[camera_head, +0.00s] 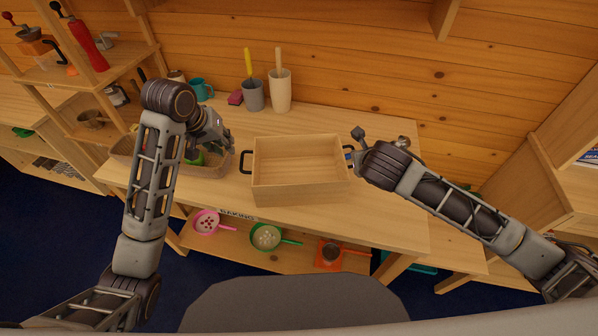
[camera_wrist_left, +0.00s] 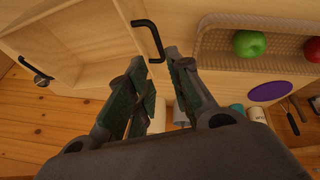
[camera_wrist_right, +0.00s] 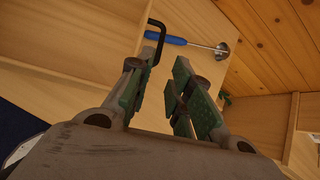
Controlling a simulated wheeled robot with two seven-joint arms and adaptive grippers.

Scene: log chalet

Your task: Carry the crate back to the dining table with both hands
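The crate (camera_head: 300,188) is an empty, pale wooden open box standing on the wooden table (camera_head: 390,225), with a black handle on each side. My left gripper (camera_head: 226,138) is open, up and left of the left handle (camera_head: 246,161). In the left wrist view that handle (camera_wrist_left: 152,40) shows just ahead of the gap between the fingertips. My right gripper (camera_head: 354,143) is open by the right handle. In the right wrist view that handle (camera_wrist_right: 152,40) is at the left fingertip; I cannot tell whether they touch. Neither gripper holds anything.
A wicker basket (camera_wrist_left: 215,65) with a green apple (camera_wrist_left: 250,43) and a red apple (camera_wrist_left: 313,49) sits left of the crate. Cups with utensils (camera_head: 280,92) stand behind. A blue-handled ladle (camera_wrist_right: 185,42) lies to the right. A lower shelf holds colanders (camera_head: 266,237).

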